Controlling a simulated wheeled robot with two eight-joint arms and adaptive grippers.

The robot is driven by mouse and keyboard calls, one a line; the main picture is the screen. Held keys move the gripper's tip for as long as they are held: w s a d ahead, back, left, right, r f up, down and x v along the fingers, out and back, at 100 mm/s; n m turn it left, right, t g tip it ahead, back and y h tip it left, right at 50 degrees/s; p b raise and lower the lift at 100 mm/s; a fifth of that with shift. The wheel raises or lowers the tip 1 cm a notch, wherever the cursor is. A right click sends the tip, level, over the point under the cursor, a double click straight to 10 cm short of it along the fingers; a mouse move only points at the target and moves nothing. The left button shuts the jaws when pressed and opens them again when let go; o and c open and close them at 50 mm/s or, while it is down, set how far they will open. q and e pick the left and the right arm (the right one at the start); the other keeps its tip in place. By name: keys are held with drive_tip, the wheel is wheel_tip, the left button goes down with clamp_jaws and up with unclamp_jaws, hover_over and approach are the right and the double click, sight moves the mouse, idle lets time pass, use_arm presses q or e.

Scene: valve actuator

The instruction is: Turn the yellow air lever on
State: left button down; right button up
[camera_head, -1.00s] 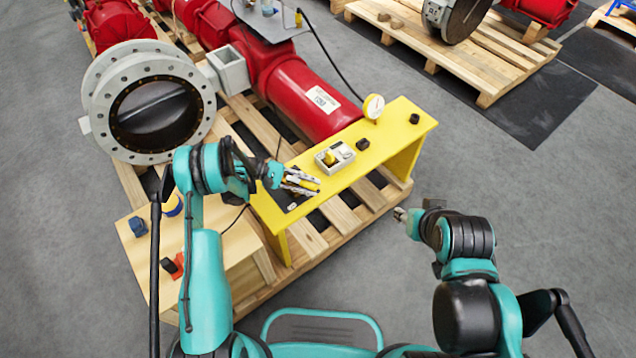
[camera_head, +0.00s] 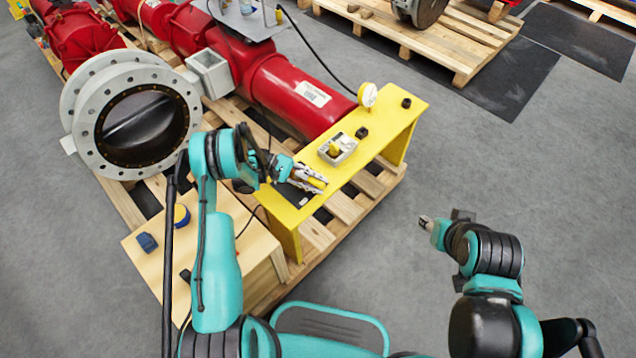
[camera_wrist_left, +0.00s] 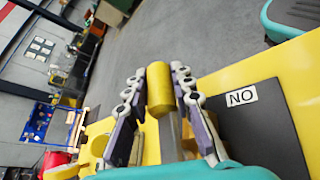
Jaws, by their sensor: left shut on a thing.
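The yellow lever (camera_wrist_left: 160,88) has a rounded yellow grip on a grey metal stem. In the left wrist view it stands between the two fingers of my left gripper (camera_wrist_left: 158,95), which is shut on it. In the head view the left gripper (camera_head: 308,178) is over the near-left end of the yellow bench (camera_head: 375,150), and the yellow grip (camera_head: 317,184) shows partly between its fingers. A black plate (camera_wrist_left: 262,130) with a white "NO" label lies beside the lever. My right gripper (camera_head: 427,222) is off to the right, away from the bench; its fingers are too small to judge.
A light switch box (camera_head: 345,150) with a yellow knob, a black knob (camera_head: 362,132) and a round gauge (camera_head: 367,95) sit along the bench. A red cylinder (camera_head: 300,95) lies behind. A wooden box (camera_head: 140,245) stands left.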

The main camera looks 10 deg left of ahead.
sight(317, 181)
use_arm(q)
drive_tip(key=c, duration=1.3)
unclamp_jaws()
wheel_tip(317, 181, up, 10)
drive_tip(key=shift+r, duration=0.1)
